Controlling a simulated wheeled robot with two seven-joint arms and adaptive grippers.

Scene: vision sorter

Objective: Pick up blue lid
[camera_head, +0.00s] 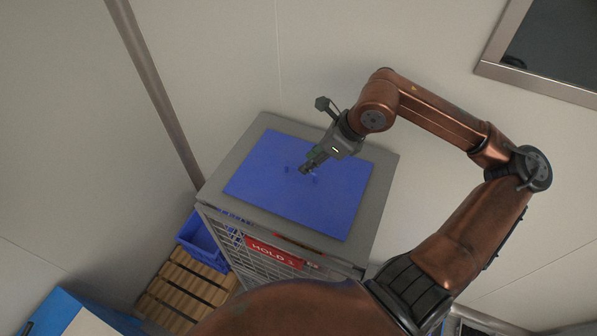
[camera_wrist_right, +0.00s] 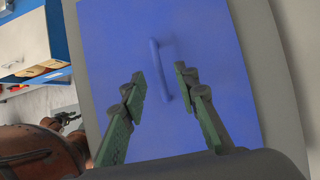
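The blue lid (camera_head: 265,184) is a flat rectangular panel on top of a grey cage-like bin (camera_head: 225,194). It also fills the middle of the right wrist view (camera_wrist_right: 110,45). A thin raised blue handle (camera_wrist_right: 160,70) stands on the lid. My right gripper (camera_head: 304,171) is over the middle of the lid. In the right wrist view its two green-and-grey fingers (camera_wrist_right: 160,84) are apart, one on each side of the handle. I cannot tell how far above the lid the fingertips are. My left gripper is not in view.
A red HOLD sign (camera_head: 273,253) is on the bin's front. A blue crate (camera_head: 203,240) sits on a wooden pallet (camera_head: 185,283) left of the bin. Walls stand close behind, with a metal-framed window (camera_head: 550,45) at upper right.

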